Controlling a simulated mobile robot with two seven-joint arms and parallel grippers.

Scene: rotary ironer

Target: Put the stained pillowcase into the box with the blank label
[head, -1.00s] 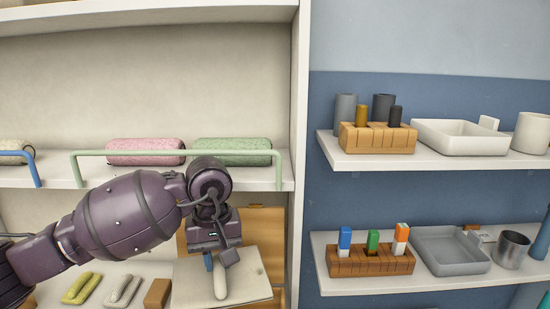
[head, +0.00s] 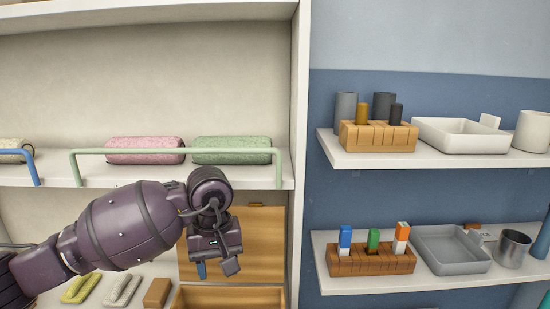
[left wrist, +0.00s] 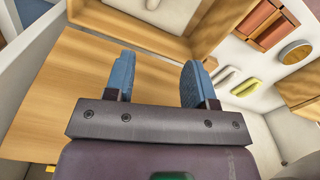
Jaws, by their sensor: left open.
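My left gripper (head: 207,268) hangs open and empty above the front of a wooden box (head: 240,297) whose tall wooden back panel (head: 262,240) stands behind it. In the left wrist view its two blue fingers (left wrist: 155,82) are apart with nothing between them. At the top of that view, a pale flat thing (left wrist: 180,16) with a white raised ridge (left wrist: 152,4) lies inside the wooden rim. It looks like the pillowcase, but I see only part of it and no stain. No label on the box shows. My right gripper is out of view.
A shelf above bears pink (head: 146,151) and green (head: 232,151) rolls behind a green rail. A white upright (head: 300,200) stands close on the right.

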